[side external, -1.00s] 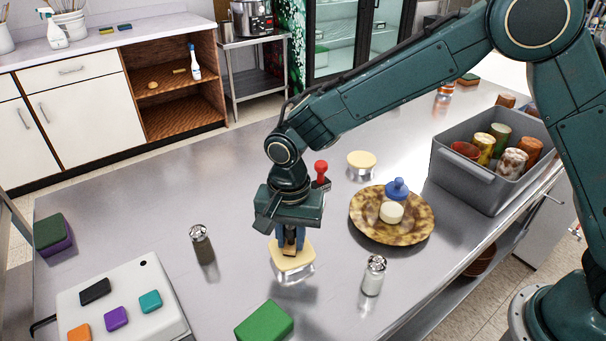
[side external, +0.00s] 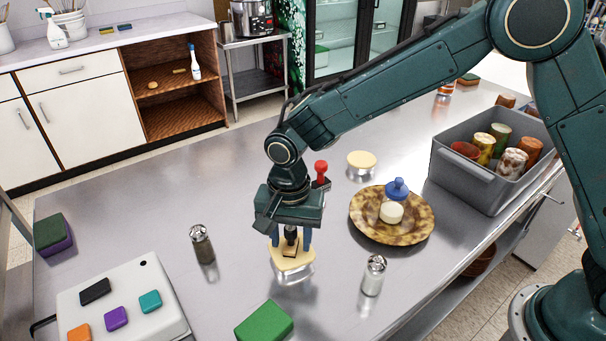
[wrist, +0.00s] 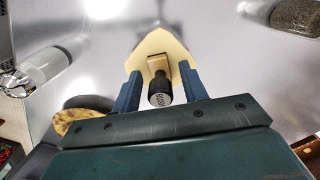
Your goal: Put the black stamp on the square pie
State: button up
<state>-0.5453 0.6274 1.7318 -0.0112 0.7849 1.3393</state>
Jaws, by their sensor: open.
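The black stamp (side external: 290,236) has a dark handle and a light wooden base. It stands upright on the square pie (side external: 281,262), a pale yellow crust in a shiny tin on the steel counter. The wrist view shows the stamp (wrist: 158,92) from above, its base resting on the pie's crust (wrist: 164,45). My gripper (side external: 291,243) is open around the stamp; its blue fingers stand apart on either side of the handle, and a gap shows at each side in the wrist view. The lower edge of the stamp base is partly hard to make out.
A round pie (side external: 361,159) and a brown plate (side external: 365,226) with a blue-topped item stand to the right. Salt (side external: 374,275) and pepper (side external: 202,244) shakers, a green block (side external: 264,321) and a red-topped item (side external: 321,168) are near. A grey bin (side external: 461,180) holds several cups.

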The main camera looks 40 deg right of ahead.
aim_at(291, 227)
notch_tip(291, 227, up, 12)
dwell(0.6)
jog(key=shift+d, duration=0.15)
dwell(0.4)
jog(key=s+d+r+n+t, duration=0.1)
jog(key=s+d+r+n, duration=0.1)
jog(key=s+d+r, duration=0.4)
jog(key=s+d+r+n+t, duration=0.2)
jog(key=d+r, duration=0.2)
jog(key=d, duration=0.5)
jog(key=s+d+n+t, duration=0.1)
jog(key=s+d+n, duration=0.1)
jog(key=s+d, duration=0.3)
jog(key=s+d+f+n+t, duration=0.1)
jog(key=s+d+n, duration=0.2)
jog(key=s, duration=0.7)
jog(key=shift+d+f+t, duration=0.2)
jog(key=shift+d+t, duration=0.2)
jog(key=shift+d, duration=0.5)
